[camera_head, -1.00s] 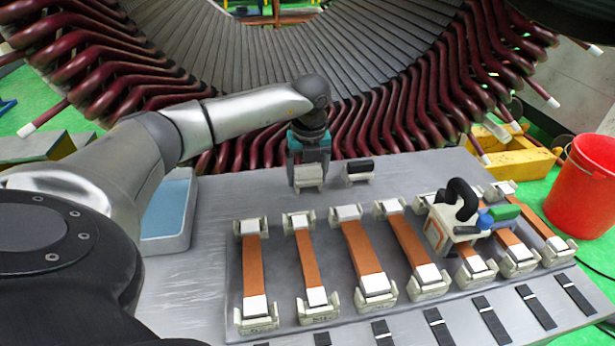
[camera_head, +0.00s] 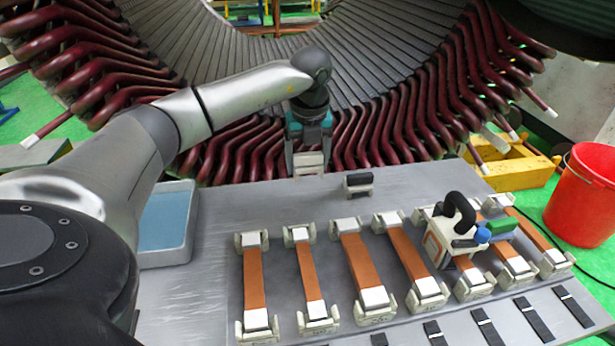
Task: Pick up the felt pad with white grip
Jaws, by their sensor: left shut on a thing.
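My left gripper (camera_head: 308,150) has a teal body and points down in front of the stator coils, above the back edge of the metal table. It is shut on a small pale piece (camera_head: 308,163), which looks like the felt pad with white grip. The jaws hide part of the piece, and no dark felt shows on it. The piece appears clear of the table. My right gripper is not in view.
Several brown strips with white ends (camera_head: 254,280) lie in pale holders on the table. A white-and-black tool (camera_head: 455,232) stands among them. Black strips (camera_head: 534,320) line the front. A blue-lined tray (camera_head: 167,226) is at left, a red bucket (camera_head: 588,200) at right.

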